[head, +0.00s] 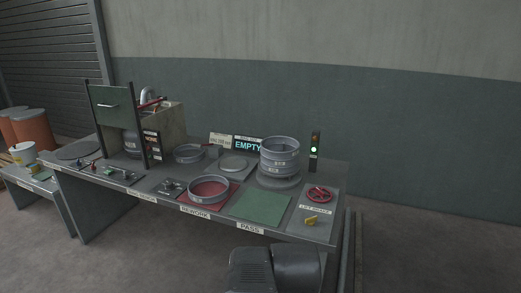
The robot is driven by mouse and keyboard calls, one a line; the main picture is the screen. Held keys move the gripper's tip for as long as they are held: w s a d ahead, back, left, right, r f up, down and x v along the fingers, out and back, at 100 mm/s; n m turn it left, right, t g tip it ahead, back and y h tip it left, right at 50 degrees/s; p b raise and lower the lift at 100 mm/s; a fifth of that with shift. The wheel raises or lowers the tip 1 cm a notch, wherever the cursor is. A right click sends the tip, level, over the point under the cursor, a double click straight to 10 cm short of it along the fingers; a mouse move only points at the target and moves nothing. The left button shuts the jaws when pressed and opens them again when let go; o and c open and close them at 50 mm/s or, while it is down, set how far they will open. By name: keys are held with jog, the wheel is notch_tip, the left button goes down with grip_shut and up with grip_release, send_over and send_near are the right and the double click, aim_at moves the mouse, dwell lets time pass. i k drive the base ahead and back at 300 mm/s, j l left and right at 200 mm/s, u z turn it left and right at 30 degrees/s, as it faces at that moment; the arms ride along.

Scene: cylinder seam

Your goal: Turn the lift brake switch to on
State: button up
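The lift brake switch (311,220) is a small yellow knob on a grey panel at the right front corner of the bench. A white label reading LIFT BRAKE (314,210) lies just behind it. The picture is too small to tell which position the knob is in. A dark link of my arm shows at the bottom, in front of the bench and to the left of the switch. My gripper is not in view.
A red handwheel (319,194) sits just behind the switch. A stack of grey rings (279,155) and a signal light (314,152), lit green, stand farther back. A green PASS mat (260,205) left of the panel is bare. A red-floored ring (208,189) lies farther left.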

aim_at(310, 221)
jog(key=z, duration=0.6)
jog(key=i+u, duration=0.35)
jog(key=i, duration=0.6)
